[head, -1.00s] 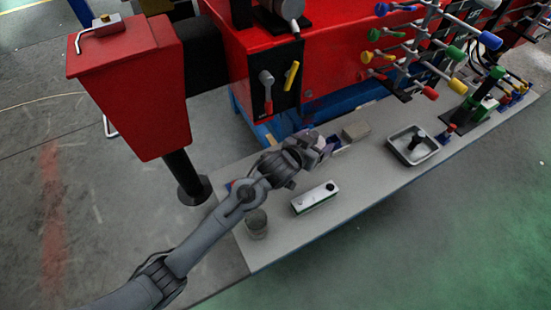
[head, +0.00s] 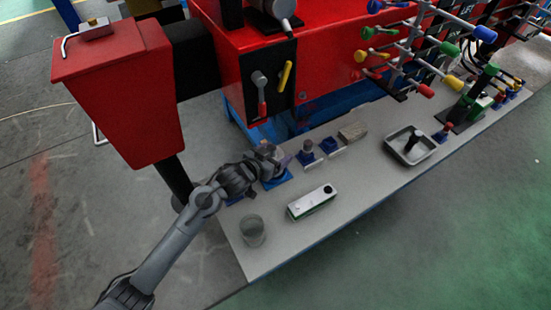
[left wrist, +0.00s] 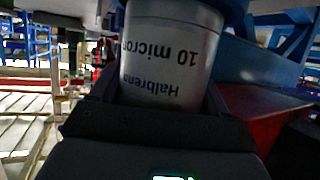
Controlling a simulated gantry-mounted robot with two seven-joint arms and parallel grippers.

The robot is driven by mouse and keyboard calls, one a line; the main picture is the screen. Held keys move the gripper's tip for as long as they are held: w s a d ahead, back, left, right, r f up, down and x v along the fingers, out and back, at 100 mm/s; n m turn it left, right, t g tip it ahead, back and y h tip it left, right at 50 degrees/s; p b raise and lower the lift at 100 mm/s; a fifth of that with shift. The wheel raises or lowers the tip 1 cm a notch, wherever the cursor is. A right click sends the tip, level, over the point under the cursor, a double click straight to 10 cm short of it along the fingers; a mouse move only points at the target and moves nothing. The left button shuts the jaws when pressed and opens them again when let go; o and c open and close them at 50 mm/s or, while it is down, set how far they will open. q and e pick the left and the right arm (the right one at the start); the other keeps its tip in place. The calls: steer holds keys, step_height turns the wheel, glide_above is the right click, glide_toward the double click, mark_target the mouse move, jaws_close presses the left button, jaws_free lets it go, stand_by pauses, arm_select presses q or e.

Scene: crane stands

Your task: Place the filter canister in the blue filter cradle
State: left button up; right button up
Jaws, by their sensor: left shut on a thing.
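The filter canister (left wrist: 168,55) is a silver cylinder with black lettering that includes "10 micro", in the left wrist view. My left gripper is shut on it, with dark fingers at both sides of the canister (left wrist: 160,100). In the head view my left gripper (head: 268,155) is over the left part of the bench, and it mostly hides the canister. A blue piece (head: 278,181), likely the filter cradle, shows just below the gripper. I cannot tell whether the canister touches it. My right gripper is not in view.
On the grey bench (head: 340,190) a white-and-green box (head: 312,203) and a clear cup (head: 252,231) stand in front of the gripper. Small blue holders (head: 307,154), a tan block (head: 352,132) and a metal tray (head: 411,145) are to the right. Red machinery (head: 300,60) rises behind.

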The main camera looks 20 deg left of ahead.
arm_select(q)
steer(key=shift+f, duration=0.85)
steer(key=shift+f, duration=0.15)
steer(key=o, duration=1.4)
